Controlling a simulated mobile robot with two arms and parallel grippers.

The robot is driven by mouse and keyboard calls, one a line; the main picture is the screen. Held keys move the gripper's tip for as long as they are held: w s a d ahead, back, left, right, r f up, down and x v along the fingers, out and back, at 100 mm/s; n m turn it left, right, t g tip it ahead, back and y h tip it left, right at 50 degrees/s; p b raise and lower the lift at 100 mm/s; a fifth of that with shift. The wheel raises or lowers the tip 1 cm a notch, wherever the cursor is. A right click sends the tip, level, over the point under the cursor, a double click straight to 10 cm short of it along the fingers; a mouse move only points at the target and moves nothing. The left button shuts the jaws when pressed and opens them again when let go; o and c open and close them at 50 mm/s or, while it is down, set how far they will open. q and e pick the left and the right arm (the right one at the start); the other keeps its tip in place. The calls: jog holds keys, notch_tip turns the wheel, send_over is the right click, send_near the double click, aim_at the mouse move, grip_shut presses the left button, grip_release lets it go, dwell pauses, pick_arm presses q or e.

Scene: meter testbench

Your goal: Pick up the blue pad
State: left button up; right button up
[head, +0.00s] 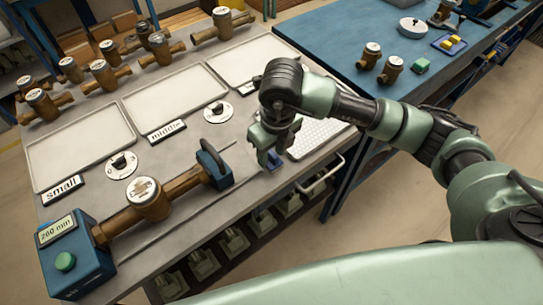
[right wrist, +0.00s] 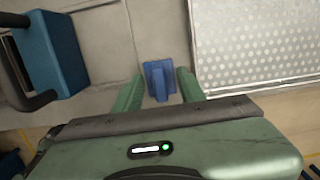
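The blue pad (right wrist: 158,79) is a small block with a raised middle ridge, lying on the grey bench top near its front edge. In the right wrist view it sits between the two green fingers of my right gripper (right wrist: 161,74), with narrow gaps on both sides. In the head view my right gripper (head: 267,158) points down over the pad (head: 273,165) and hides part of it. The right gripper is open. My left gripper is in neither view.
A perforated light plate (head: 318,137) lies right of the pad. The blue clamp (head: 213,164) of the meter testbench stands to its left, with a brass meter (head: 148,199) in line. White trays (head: 78,147) and several brass meters are farther back.

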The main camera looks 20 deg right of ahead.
grip_shut()
jog(key=shift+r, duration=0.1)
notch_tip(320, 180, up, 12)
jog(key=f+b, duration=0.1)
jog(key=b, duration=0.1)
notch_tip(320, 180, up, 9)
send_over(271, 152)
dwell(0.3)
